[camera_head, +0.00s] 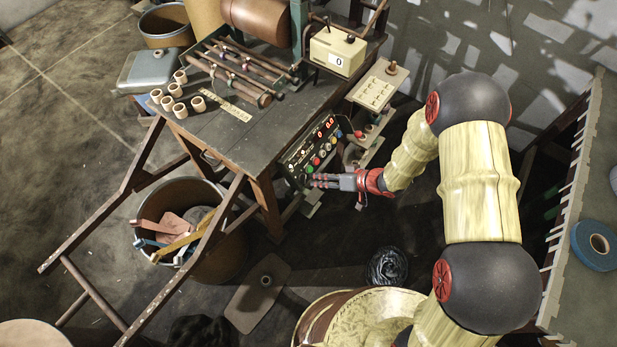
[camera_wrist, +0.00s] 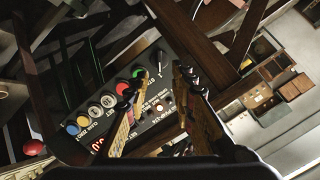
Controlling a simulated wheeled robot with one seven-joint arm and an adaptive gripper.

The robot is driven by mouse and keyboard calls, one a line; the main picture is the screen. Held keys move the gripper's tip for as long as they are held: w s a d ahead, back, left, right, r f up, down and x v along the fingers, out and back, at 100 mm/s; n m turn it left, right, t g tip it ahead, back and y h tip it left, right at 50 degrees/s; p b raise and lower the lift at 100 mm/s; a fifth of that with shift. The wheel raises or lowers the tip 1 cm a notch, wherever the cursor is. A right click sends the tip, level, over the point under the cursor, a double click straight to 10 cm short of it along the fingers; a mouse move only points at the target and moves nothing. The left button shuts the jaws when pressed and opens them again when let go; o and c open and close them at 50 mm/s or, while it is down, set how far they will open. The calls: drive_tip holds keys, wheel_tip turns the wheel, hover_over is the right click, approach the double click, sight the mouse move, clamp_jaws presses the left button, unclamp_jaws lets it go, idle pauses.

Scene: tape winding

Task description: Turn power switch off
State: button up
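A dark control panel (camera_head: 312,146) with coloured buttons, lit red digits and a small lever hangs at the table's right end. In the wrist view the panel (camera_wrist: 112,113) runs diagonally, with yellow, blue, grey, red and green round controls. A dark lever switch (camera_wrist: 158,60) is at its upper right end; I cannot read a power label there. My gripper (camera_head: 314,181) is at the panel's lower edge in the head view. In the wrist view its fingers (camera_wrist: 164,76) are apart and empty, pointing at the panel's switch end. They partly cover the panel, and contact cannot be told.
The wooden table (camera_head: 235,138) holds rollers and several small spools. A cream counter box (camera_head: 338,52) stands at its back right. A slatted rail (camera_head: 572,190) stands to the right.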

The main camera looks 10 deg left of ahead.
sight(304, 179)
drive_tip(key=b+x, duration=0.2)
drive_tip(key=x, duration=0.4)
drive_tip(key=shift+a+f, duration=0.15)
drive_tip(key=shift+f, duration=0.05)
drive_tip(key=shift+c, duration=0.9)
drive_tip(key=c, duration=0.4)
clamp_jaws()
